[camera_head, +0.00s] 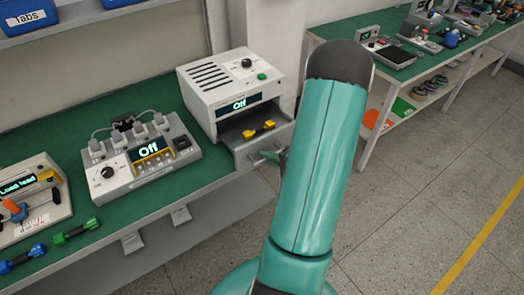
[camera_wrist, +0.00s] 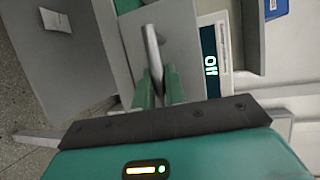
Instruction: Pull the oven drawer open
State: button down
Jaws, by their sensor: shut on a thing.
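The oven (camera_head: 215,97) is a white box with dark slots on top and a display reading "Off", at the back of the green bench. Its drawer (camera_head: 243,155) stands partly out, and a yellow part (camera_head: 258,130) lies inside it. My gripper (camera_head: 277,156) is at the drawer front, partly hidden behind my arm. In the wrist view the two green fingers of my gripper (camera_wrist: 159,84) are shut on the grey bar handle (camera_wrist: 151,45). The oven display (camera_wrist: 210,65) shows to the right of it.
A grey control box (camera_head: 140,160) with several plugs and an "Off" display stands left of the oven. Farther left are a load tester (camera_head: 32,200) and green (camera_head: 76,233) and blue (camera_head: 22,258) parts. Open floor (camera_head: 420,185) lies right of my arm, before another bench (camera_head: 400,70).

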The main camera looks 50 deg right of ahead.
jog(key=shift+s, duration=0.4)
jog(key=c, duration=1.5)
grip_release()
jog(key=shift+o, duration=0.2)
jog(key=v, duration=1.3)
jog(key=shift+s, duration=0.4)
jog(key=shift+a+r, duration=0.1)
